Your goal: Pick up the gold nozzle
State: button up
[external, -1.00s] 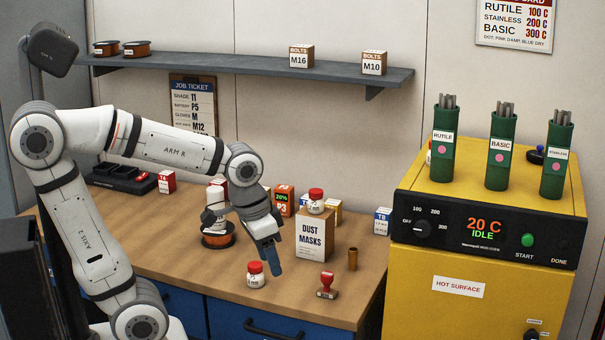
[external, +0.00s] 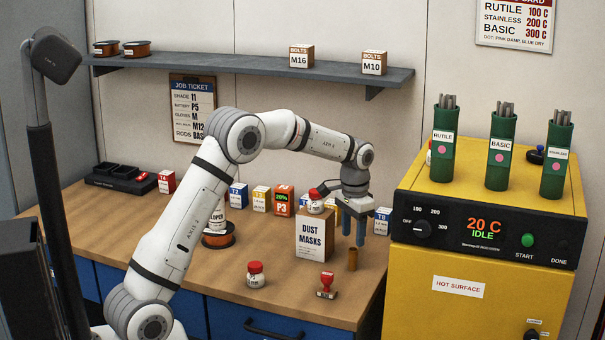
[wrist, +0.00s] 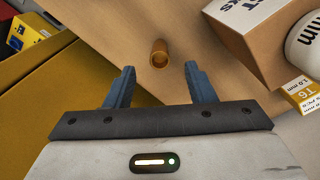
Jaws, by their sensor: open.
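The gold nozzle (external: 352,259) is a small brass-coloured cylinder standing upright near the right end of the bench, right of the dust masks box. It also shows in the wrist view (wrist: 159,54), with its open top visible, ahead of and between my fingers. My gripper (external: 354,240) points down above the nozzle, its two blue fingers spread and empty. In the wrist view the gripper (wrist: 155,76) has the fingers apart, one on each side of the nozzle's line, not touching it.
The dust masks box (external: 312,238) stands close left of my gripper, with a red-capped bottle on top. A red stamp (external: 326,286) and a red-capped jar (external: 256,274) stand in front. The yellow oven (external: 432,262) is close on the right. Small boxes line the bench's back.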

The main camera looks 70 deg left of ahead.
aim_at(353, 249)
jog(key=shift+w+a+f, duration=0.2)
jog(key=shift+a+f, duration=0.15)
jog(key=shift+f, duration=0.35)
jog(key=f, duration=0.2)
jog(key=f+p, duration=0.1)
jog(key=f, duration=0.4)
jog(key=shift+s+d+p, duration=0.1)
jog(key=shift+d+p, duration=0.2)
jog(key=shift+d, duration=0.05)
jog(key=c, duration=1.1)
